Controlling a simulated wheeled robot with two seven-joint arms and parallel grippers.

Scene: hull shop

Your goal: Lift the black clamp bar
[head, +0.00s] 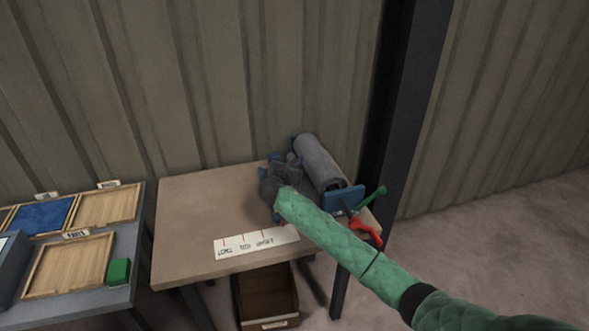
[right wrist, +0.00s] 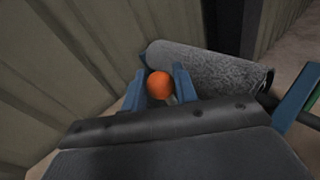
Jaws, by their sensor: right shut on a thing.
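My right gripper (head: 283,156) reaches over the back right of the small wooden-topped table, beside a grey roll. In the right wrist view its two blue fingers (right wrist: 159,78) are shut on an orange ball-shaped knob (right wrist: 159,86). What lies under the knob is hidden by the gripper. I cannot make out the black clamp bar for certain in either view. The grey roll (head: 319,160) lies just right of the gripper and also shows in the right wrist view (right wrist: 210,72). My left gripper is not in view.
A blue block (head: 343,198), a green handle (head: 370,197) and a red handle (head: 365,231) are at the table's right edge, near a dark post (head: 408,110). A white labelled strip (head: 256,243) lies in front. The table's left (head: 195,215) is clear. Wooden trays (head: 68,265) stand left.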

